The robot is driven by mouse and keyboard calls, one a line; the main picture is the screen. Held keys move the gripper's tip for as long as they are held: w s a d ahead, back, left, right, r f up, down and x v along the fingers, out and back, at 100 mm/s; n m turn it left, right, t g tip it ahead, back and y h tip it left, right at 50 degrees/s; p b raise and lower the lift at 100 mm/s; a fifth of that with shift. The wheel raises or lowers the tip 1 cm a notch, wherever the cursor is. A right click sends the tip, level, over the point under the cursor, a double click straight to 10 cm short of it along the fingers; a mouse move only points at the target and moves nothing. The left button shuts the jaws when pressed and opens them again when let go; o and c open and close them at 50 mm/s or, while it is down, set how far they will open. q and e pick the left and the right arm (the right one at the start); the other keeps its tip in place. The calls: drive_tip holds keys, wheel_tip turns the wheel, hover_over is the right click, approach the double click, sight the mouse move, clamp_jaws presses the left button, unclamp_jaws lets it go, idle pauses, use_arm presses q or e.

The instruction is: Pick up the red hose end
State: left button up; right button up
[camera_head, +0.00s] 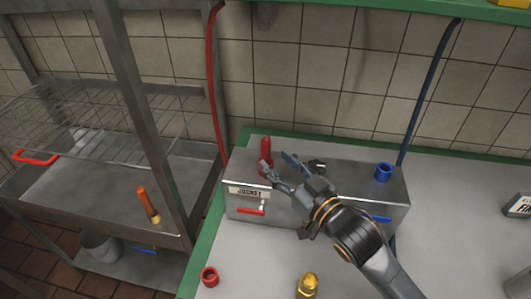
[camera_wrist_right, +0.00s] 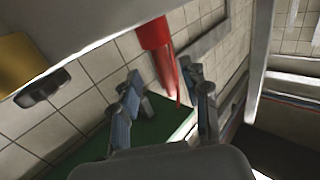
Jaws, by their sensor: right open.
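A red upright piece (camera_head: 265,147) stands at the left end of the metal box's top. I cannot tell for sure which is the hose end. My right gripper (camera_head: 277,163) is open over the box, its fingertips close to the upright red piece, and I cannot tell whether they touch it. My left gripper is out of view.
A red hose (camera_head: 212,80) hangs down behind the box (camera_head: 236,207) at left, a blue hose (camera_head: 428,95) at right. A blue ring-shaped fitting (camera_head: 384,172) sits on the box. A red fitting (camera_head: 209,277) and a brass fitting (camera_head: 307,286) stand on the front counter.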

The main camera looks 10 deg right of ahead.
sight(268, 155)
drive_tip(key=p+x, duration=0.1)
drive_tip(key=x, duration=0.3)
drive_tip(key=shift+w+a+r+p, duration=0.1)
drive_tip(key=shift+w+a+p, duration=0.2)
drive_tip(key=shift+w+a, duration=0.1)
drive_tip(key=shift+w, duration=0.05)
clamp_jaws()
